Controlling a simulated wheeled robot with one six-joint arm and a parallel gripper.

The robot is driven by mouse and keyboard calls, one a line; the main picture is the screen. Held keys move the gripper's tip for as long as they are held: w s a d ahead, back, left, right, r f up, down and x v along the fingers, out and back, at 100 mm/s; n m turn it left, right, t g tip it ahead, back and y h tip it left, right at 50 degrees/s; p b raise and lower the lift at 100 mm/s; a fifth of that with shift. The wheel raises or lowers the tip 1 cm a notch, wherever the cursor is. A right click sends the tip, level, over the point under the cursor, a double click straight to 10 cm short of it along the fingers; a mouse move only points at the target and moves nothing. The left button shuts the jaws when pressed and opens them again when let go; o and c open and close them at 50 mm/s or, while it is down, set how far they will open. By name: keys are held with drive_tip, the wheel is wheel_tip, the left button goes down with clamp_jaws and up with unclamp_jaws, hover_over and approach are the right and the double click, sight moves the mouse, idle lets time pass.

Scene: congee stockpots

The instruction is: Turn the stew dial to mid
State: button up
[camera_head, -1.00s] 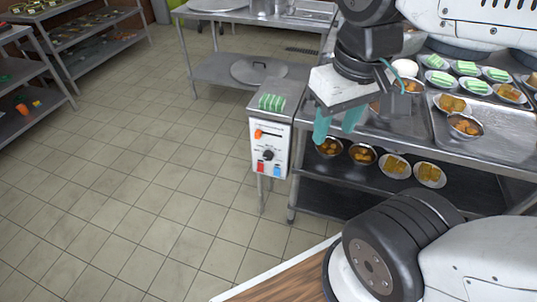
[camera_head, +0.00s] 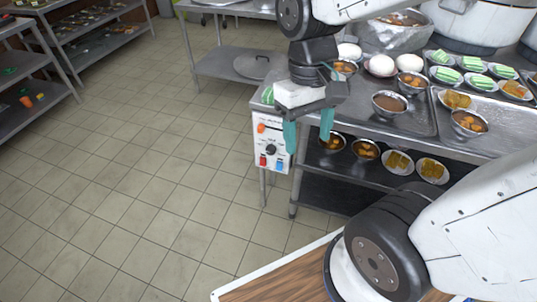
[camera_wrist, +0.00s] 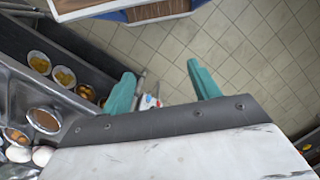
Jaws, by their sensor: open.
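The stew dial is a round black knob (camera_head: 271,150) on the front of a white control box (camera_head: 260,140) at the left end of the steel counter. An orange switch (camera_head: 261,128) is above it, and a red button (camera_head: 263,161) and a blue button (camera_head: 280,164) are below. My gripper (camera_head: 308,138) is open and empty, its two teal fingers pointing down, just right of the box in the head view. In the wrist view my gripper (camera_wrist: 163,82) has its fingers wide apart. Part of the box (camera_wrist: 149,102) shows between them; the dial cannot be made out there.
Open tiled floor (camera_head: 130,170) lies left of the box. A wood-topped surface (camera_head: 285,280) is at the front.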

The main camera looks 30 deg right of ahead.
drive_tip(key=w+a+f+m+t, duration=0.1)
drive_tip(key=w+a+f, duration=0.3)
drive_tip(key=w+f, duration=0.45)
drive_tip(key=w+a+f+m+y, duration=0.1)
drive_tip(key=w+a+f, duration=0.35)
drive_tip(key=f, duration=0.75)
drive_tip(key=w+a+f+m+t, duration=0.1)
drive_tip(key=w+a+f, duration=0.1)
drive_tip(key=w+f, duration=0.7)
drive_tip(key=m+t+h, duration=0.7)
drive_tip(key=t+h, duration=0.6)
drive_tip(key=h, duration=0.1)
approach(270, 152)
drive_tip(key=w, duration=0.1)
drive_tip(key=x, duration=0.8)
drive_tip(key=shift+s+d+r, duration=0.1)
drive_tip(key=shift+s+d, duration=0.1)
